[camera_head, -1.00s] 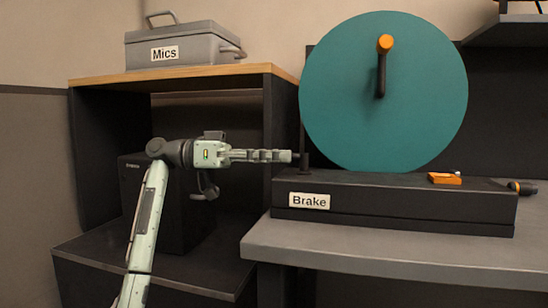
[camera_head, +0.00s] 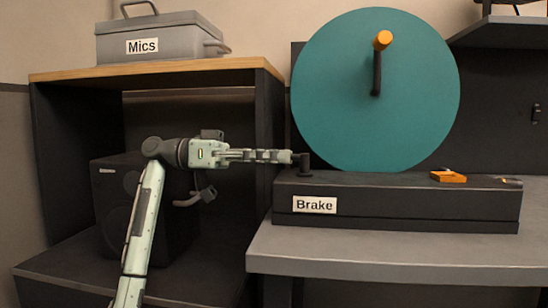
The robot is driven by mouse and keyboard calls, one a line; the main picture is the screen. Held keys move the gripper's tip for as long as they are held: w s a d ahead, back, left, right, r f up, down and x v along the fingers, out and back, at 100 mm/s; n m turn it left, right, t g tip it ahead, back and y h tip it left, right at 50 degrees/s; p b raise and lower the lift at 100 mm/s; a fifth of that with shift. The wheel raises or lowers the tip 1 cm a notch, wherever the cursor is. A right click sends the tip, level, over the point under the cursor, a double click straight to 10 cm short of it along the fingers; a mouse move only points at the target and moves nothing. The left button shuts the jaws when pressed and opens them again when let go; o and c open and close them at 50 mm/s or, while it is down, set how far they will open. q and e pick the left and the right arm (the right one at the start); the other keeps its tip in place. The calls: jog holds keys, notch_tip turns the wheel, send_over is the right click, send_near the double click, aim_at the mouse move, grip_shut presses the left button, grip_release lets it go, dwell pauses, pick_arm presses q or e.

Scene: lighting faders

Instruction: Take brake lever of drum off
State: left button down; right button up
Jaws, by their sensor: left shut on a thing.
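The teal drum (camera_head: 340,90) stands upright behind a long black base with a white "Brake" label (camera_head: 314,205). The short dark brake lever (camera_head: 305,166) sticks up at the left end of this base (camera_head: 410,210). My left gripper (camera_head: 291,157) reaches in level from the left, its fingers shut, with the tips at the lever's upper part. The exact contact is small and partly hidden by the fingers. My right gripper is not in view.
A crank with an orange knob (camera_head: 383,40) is on the drum's face. A grey "Mics" case (camera_head: 180,40) sits on the wooden shelf top (camera_head: 60,76). The grey bench (camera_head: 400,250) is clear in front.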

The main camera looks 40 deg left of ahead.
pick_arm(q)
jog(key=c, duration=1.5)
grip_release()
jog(key=v, duration=1.2)
